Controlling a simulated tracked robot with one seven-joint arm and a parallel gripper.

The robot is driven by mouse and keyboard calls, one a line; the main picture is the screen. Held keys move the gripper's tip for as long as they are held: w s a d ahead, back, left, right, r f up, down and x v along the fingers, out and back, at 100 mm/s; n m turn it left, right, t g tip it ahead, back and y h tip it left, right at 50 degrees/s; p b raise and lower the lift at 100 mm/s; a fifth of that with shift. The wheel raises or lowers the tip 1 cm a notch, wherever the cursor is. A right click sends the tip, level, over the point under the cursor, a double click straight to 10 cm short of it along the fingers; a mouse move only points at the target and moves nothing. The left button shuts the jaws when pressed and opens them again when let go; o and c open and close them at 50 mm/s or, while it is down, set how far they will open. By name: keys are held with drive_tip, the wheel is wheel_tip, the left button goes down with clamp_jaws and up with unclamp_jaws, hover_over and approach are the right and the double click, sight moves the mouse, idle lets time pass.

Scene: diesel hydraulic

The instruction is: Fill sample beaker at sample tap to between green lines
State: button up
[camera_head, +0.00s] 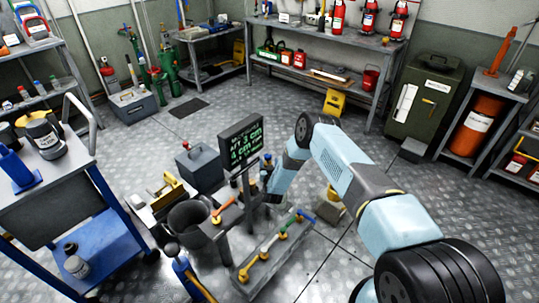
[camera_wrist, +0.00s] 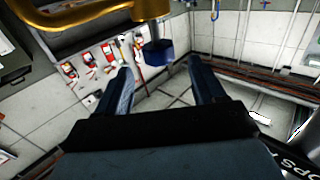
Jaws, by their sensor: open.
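My gripper (camera_wrist: 165,88) is open, with its two dark fingers spread apart and nothing between them in the wrist view. Just beyond the fingertips is a blue block-like piece (camera_wrist: 156,52) on a dark stem. A brass-coloured curved pipe (camera_wrist: 75,16) runs beside it at the top; I cannot tell whether this is the sample tap. In the head view my arm bends down beside a dark display board (camera_head: 241,143) with green text. My fingertips there are small and partly hidden. I cannot clearly pick out a sample beaker or its green lines.
A dark bucket (camera_head: 189,217) and a rack of coloured levers (camera_head: 276,247) stand close to my arm. A grey box (camera_head: 199,166) is behind the bucket. A blue trolley (camera_head: 92,245) is at left. Open floor (camera_head: 450,215) lies at right.

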sight(269, 154)
drive_tip(key=w, duration=0.5)
drive_tip(key=w+a, duration=0.1)
drive_tip(key=w, duration=0.1)
drive_tip(key=shift+w, duration=0.15)
drive_tip(key=c, duration=0.9)
drive_tip(key=shift+d, duration=0.35)
drive_tip(key=shift+c, duration=0.2)
drive_tip(key=shift+a+n+y, duration=0.2)
drive_tip(key=shift+n+y, duration=0.1)
drive_tip(key=shift+y, duration=0.2)
drive_tip(key=shift+c, duration=0.2)
drive_tip(key=shift+a+n+g+y, duration=0.25)
drive_tip(key=shift+n+g+y, duration=0.55)
drive_tip(key=shift+n+y, duration=0.8)
drive_tip(key=shift+a+n+g+y, duration=0.2)
drive_tip(key=shift+n+g+y, duration=0.7)
drive_tip(key=shift+y, duration=1.2)
drive_tip(key=shift+a, duration=0.1)
drive_tip(key=o, duration=1)
drive_tip(key=shift+s, duration=0.2)
